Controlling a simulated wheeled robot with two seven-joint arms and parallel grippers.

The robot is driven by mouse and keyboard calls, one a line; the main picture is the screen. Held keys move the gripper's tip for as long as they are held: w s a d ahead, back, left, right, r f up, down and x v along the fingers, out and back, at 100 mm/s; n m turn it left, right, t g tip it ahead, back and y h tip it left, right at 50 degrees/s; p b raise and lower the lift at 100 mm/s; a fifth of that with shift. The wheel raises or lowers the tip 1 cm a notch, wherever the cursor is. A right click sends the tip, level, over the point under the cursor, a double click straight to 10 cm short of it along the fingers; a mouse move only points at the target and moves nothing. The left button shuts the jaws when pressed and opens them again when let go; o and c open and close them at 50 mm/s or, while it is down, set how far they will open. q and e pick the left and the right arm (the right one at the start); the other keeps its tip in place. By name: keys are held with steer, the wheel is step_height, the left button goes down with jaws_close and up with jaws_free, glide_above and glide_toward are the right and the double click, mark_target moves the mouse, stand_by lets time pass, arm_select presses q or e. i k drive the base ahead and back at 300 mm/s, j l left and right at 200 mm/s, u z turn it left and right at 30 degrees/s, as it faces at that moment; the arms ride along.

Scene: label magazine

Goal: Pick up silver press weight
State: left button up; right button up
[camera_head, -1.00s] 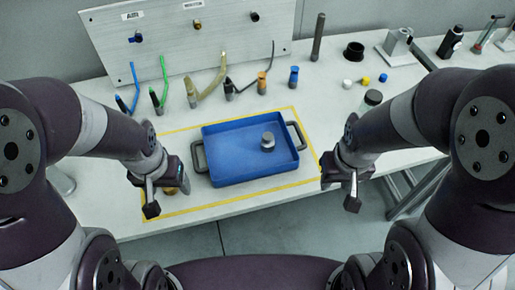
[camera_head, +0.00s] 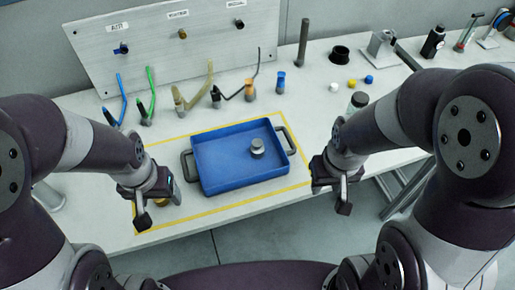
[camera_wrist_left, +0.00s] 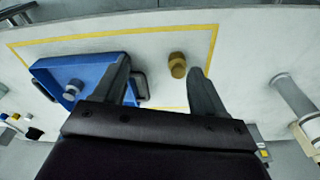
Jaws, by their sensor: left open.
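The silver press weight (camera_head: 257,149) is a short metal cylinder with a knob. It stands upright in the right half of the blue tray (camera_head: 205,183). In the left wrist view the weight (camera_wrist_left: 72,91) shows at the left, inside the tray (camera_wrist_left: 45,72). My left gripper (camera_head: 145,212) is outside the tray's left end, over the front-left table area. Its fingers (camera_wrist_left: 160,80) are apart and hold nothing. My right gripper (camera_head: 340,198) hangs off the tray's right end, near the table's front edge, and its finger gap cannot be made out.
A brass weight (camera_wrist_left: 177,65) stands beside the tray, below my left fingers. Yellow tape (camera_head: 225,205) frames the tray. The tray has dark end handles (camera_head: 187,165). Behind it stand several fittings with tubes (camera_head: 180,100) and a grey panel (camera_head: 170,60).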

mark_target(256, 147)
steer(key=l+u, duration=0.1)
steer(key=u, duration=0.35)
steer(key=l+u, duration=0.15)
steer(key=u, duration=0.3)
steer(key=l+u, duration=0.2)
steer(key=u, duration=0.2)
steer(key=l+u, duration=0.15)
steer(key=l, duration=0.3)
steer(key=k+l+u, duration=0.15)
steer(key=l, duration=0.25)
steer(key=l+u, duration=0.15)
steer(key=l, duration=0.3)
steer(key=k+l+u, duration=0.15)
steer(key=l, duration=0.25)
steer(key=k+l+u, duration=0.15)
steer(key=l, duration=0.25)
steer(key=i, duration=0.05)
